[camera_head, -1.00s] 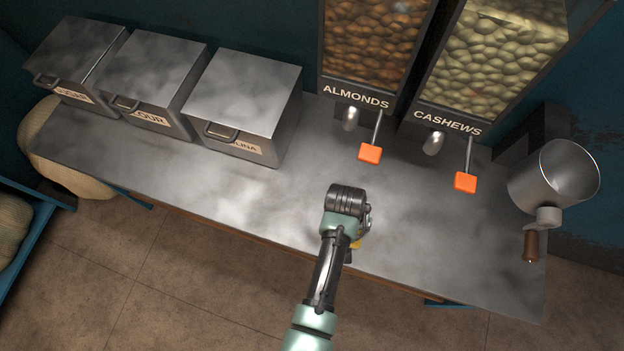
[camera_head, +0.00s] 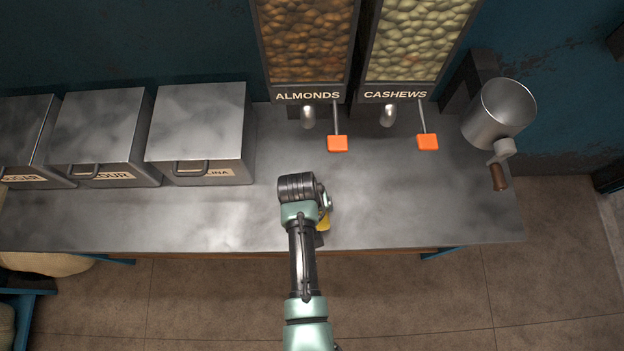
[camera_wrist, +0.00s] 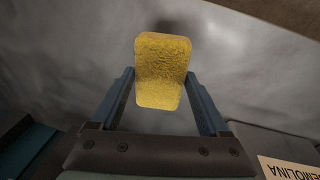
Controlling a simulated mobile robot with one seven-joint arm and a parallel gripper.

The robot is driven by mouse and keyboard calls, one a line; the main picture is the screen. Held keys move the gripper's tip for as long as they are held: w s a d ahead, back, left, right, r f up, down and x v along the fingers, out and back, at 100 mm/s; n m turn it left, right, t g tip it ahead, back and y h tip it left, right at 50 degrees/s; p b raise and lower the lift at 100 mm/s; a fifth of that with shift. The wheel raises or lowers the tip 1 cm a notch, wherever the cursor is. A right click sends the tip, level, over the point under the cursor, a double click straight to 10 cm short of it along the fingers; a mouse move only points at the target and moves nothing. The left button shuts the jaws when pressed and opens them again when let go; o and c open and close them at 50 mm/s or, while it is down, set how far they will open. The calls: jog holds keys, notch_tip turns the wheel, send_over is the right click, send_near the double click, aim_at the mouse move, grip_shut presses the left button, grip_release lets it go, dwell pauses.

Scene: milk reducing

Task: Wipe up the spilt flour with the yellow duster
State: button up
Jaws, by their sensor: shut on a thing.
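The yellow duster (camera_wrist: 162,62) is a rough-textured block between the two fingers of my gripper (camera_wrist: 160,78) in the wrist view. My gripper is shut on it, over the grey metal counter. In the head view my arm hides most of the gripper (camera_head: 323,210), and only a bit of yellow duster (camera_head: 323,223) shows near the counter's front edge. Whether the duster touches the counter I cannot tell. The spilt flour cannot be told apart for sure from the pale, mottled sheen of the counter (camera_head: 130,220).
Lidded metal bins, among them the flour bin (camera_head: 105,130) and semolina bin (camera_head: 200,130), stand at the left. Almond (camera_head: 305,45) and cashew (camera_head: 412,45) dispensers with orange levers are at the back. A metal grinder (camera_head: 500,112) stands at the right. The counter's front is clear.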

jog(key=shift+r+p, duration=1.75)
jog(key=shift+r, duration=0.55)
